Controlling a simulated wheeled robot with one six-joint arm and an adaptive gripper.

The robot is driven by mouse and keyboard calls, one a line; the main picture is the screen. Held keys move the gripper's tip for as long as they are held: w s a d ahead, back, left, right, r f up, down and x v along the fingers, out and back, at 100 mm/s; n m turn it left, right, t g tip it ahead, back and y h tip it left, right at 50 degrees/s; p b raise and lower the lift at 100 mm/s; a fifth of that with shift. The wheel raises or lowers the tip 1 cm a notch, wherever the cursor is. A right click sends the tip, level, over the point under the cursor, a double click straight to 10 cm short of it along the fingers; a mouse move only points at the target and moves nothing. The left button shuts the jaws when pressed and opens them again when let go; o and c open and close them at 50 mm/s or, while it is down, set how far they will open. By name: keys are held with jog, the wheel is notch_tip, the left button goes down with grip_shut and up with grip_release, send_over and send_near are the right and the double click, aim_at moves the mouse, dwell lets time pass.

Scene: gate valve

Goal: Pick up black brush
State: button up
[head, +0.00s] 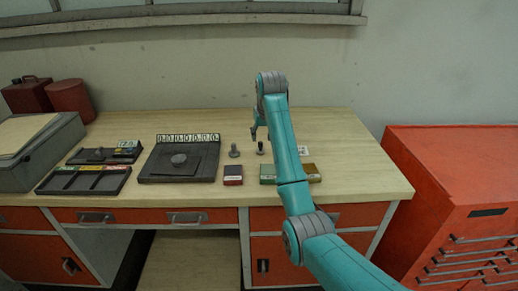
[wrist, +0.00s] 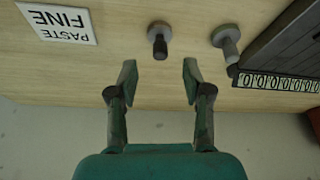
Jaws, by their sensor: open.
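The black brush (wrist: 159,45) stands or lies on the bench top, small and dark with a round end. In the wrist view it is just beyond the gap between my fingertips, close to the middle. It also shows in the head view as a small dark piece (head: 260,149). My gripper (wrist: 160,76) is open and empty, its two fingers apart, with the brush not between them. In the head view my gripper (head: 254,133) hangs above the back of the bench, partly hidden by my arm.
A grey knobbed piece (wrist: 228,42) is right of the brush in the wrist view. A "PASTE FINE" card (wrist: 58,22) lies left. A dark plate (head: 180,160) and trays (head: 85,180) lie left on the bench (head: 215,206). Small boxes (head: 233,175) stand near the front. The wall is behind.

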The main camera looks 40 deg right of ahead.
aim_at(261, 142)
jog(key=shift+w+x, duration=0.2)
jog(key=shift+x, duration=3.15)
grip_shut()
